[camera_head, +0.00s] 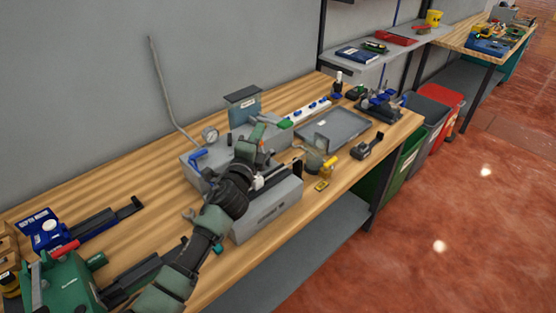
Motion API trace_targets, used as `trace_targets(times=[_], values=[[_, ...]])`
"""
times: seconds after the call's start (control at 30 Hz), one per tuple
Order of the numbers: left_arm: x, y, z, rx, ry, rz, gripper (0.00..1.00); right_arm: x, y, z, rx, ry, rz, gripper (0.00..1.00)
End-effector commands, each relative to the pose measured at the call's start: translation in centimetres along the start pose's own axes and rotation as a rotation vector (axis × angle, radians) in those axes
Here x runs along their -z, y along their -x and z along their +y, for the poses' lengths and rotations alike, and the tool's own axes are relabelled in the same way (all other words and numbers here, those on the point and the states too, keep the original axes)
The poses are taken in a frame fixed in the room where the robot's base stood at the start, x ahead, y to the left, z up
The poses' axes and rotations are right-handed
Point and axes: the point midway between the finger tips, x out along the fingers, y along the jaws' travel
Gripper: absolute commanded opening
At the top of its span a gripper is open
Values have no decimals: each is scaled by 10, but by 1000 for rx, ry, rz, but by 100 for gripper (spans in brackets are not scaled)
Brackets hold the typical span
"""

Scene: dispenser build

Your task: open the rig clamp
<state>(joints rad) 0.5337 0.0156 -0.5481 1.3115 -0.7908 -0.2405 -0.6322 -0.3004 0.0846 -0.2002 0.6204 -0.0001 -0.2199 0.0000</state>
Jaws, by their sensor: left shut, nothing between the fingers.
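The rig (268,214) is a grey metal block assembly in the middle of the wooden bench. It has a round gauge (210,134) and a blue lever (198,155) at its left, and an upright grey plate (243,107) at its back. I cannot make out the clamp for certain; my arm covers part of the rig. My left gripper (259,182) is shut and empty over the rig, just behind the front grey block. Whether it touches anything there cannot be told. My right gripper is not in view.
A grey tray (334,130) lies right of the rig, with a small pot (313,160) and a black tool (367,147) near it. Blue and green devices crowd the bench's left end. Bins (428,117) stand beyond the bench's right end. A thin bent rod (165,90) rises behind the rig.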

Motion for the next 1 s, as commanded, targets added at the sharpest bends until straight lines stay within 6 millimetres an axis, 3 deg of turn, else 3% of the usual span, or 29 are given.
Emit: trace_targets(times=[0.37,1.0], values=[[-16,-10,5,-2,-1,-3,0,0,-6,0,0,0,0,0],[-18,-11,5,-2,-1,-2,0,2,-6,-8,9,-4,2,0]])
